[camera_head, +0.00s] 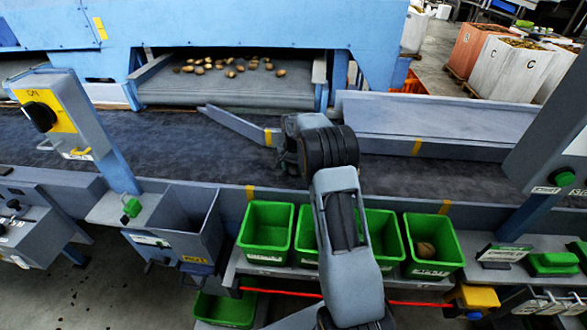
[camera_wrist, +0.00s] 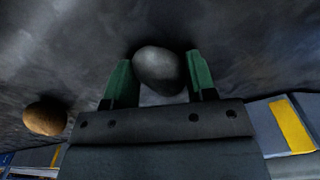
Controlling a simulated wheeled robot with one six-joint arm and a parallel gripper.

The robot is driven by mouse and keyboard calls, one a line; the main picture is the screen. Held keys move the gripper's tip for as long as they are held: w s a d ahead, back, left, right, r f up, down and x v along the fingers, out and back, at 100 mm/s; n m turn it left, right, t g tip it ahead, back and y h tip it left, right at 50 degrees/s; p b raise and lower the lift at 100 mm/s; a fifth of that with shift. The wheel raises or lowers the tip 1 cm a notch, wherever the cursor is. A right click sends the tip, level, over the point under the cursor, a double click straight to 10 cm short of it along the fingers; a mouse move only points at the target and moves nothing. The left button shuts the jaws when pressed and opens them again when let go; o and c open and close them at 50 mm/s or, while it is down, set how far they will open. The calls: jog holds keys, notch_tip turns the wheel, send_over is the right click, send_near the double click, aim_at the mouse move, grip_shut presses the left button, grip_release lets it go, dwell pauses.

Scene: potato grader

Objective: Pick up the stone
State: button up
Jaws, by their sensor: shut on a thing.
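The stone (camera_wrist: 160,70) is dark grey and rounded. In the wrist view it sits between the two green fingers of my gripper (camera_wrist: 160,84), which is shut on it. The dark belt surface lies behind the stone; I cannot tell whether the stone still touches it. In the head view my gripper (camera_head: 287,160) is over the dark belt (camera_head: 190,142), largely hidden by my own wrist, and the stone cannot be made out there.
A brown potato (camera_wrist: 45,117) lies on the belt left of my gripper. Several potatoes (camera_head: 235,68) lie on the feed conveyor behind. A slanted grey guide bar (camera_head: 235,124) stands close by. Green bins (camera_head: 266,229) line the front; the right bin (camera_head: 433,262) holds a brown lump.

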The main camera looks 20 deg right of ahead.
notch_tip(320, 180, up, 3)
jog(key=shift+r+p, duration=0.1)
jog(key=shift+p, duration=0.95)
jog(key=s+a+r+p, duration=0.2)
jog(key=s+a+r, duration=0.5)
jog(key=s+r, duration=0.2)
jog(key=shift+s+a+r, duration=0.3)
jog(key=shift+s+r, duration=0.05)
jog(key=shift+s, duration=1.05)
